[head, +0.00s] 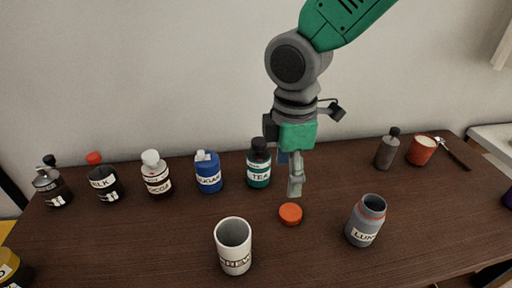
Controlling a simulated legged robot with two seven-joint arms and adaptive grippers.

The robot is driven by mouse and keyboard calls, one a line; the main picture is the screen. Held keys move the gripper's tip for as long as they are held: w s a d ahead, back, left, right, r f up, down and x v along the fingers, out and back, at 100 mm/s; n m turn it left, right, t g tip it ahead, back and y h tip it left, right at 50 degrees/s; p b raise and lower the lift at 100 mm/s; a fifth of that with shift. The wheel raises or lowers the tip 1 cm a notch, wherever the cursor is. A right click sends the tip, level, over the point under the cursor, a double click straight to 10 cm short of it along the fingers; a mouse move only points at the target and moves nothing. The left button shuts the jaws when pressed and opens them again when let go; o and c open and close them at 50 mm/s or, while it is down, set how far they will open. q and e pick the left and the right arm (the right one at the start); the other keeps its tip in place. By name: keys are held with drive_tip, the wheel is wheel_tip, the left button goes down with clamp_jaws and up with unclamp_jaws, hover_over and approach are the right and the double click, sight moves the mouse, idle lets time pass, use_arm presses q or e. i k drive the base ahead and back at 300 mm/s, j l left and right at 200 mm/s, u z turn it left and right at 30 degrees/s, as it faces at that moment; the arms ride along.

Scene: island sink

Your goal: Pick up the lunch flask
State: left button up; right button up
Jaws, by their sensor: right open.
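The lunch flask (365,222) is a grey-blue open container with a white label. It stands upright on the dark wooden counter at the right of the middle. An orange-red round lid (290,214) lies flat on the counter to its left, apart from it. My right gripper (295,186) hangs down from the top, just above and behind the lid and to the left of the flask. It is open and holds nothing that I can see. Its far finger is partly hidden. My left gripper is not in view.
A white mug (233,246) stands at the front. The tea bottle (259,164) is close behind my gripper, with the sugar jar (208,172) and several other bottles to the left. A grey bottle (387,149) and red cup (421,150) stand back right. Counter between lid and flask is clear.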

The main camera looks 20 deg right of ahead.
sight(367, 218)
drive_tip(key=k, duration=1)
